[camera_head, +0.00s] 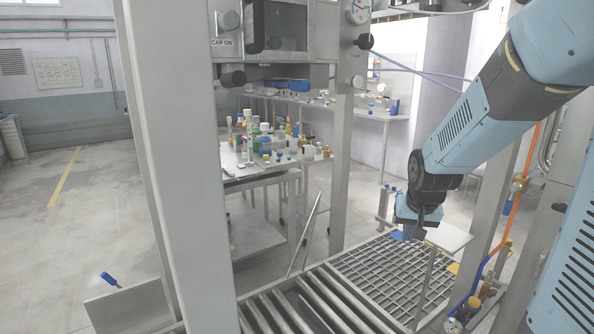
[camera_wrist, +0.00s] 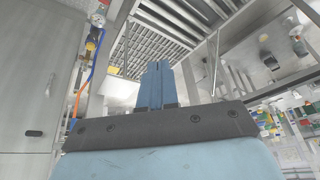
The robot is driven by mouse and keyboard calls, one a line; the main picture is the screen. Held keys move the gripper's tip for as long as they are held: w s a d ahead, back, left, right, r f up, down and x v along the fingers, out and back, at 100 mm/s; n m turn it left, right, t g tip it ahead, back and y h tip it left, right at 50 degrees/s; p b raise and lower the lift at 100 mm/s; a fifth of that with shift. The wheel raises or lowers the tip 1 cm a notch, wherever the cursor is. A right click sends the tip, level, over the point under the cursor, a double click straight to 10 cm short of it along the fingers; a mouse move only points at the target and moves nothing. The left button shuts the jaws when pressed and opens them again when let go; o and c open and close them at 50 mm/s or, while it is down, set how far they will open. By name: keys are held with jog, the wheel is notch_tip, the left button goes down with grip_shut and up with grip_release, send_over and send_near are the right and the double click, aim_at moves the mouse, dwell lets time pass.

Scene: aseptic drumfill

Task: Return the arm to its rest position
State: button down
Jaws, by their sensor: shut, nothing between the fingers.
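My arm reaches in from the upper right in the head view, light blue with dark joints. My gripper (camera_head: 413,233) hangs at its lower end, near a small pale plate on a thin post, above the floor grating. It is small there and partly hidden. In the wrist view my gripper (camera_wrist: 157,66) shows its two blue fingers side by side, touching, with nothing between them. The roller conveyor (camera_wrist: 160,42) and grating lie beyond the fingertips.
Behind is a table (camera_head: 262,178) crowded with bottles. The floor grating (camera_head: 385,270) is beside the rollers. An orange hose (camera_head: 520,190) runs along the right post. Open floor lies at left.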

jog(key=s+a+r+n, duration=0.1)
jog(key=s+a+r, duration=0.1)
jog(key=s+r, duration=0.4)
jog(key=s+a+r+n+t, duration=0.1)
jog(key=s+r, duration=0.6)
jog(key=s, duration=0.6)
jog(key=shift+s+a+y, duration=0.2)
jog(key=shift+a+y, duration=0.1)
jog(key=shift+a, duration=0.05)
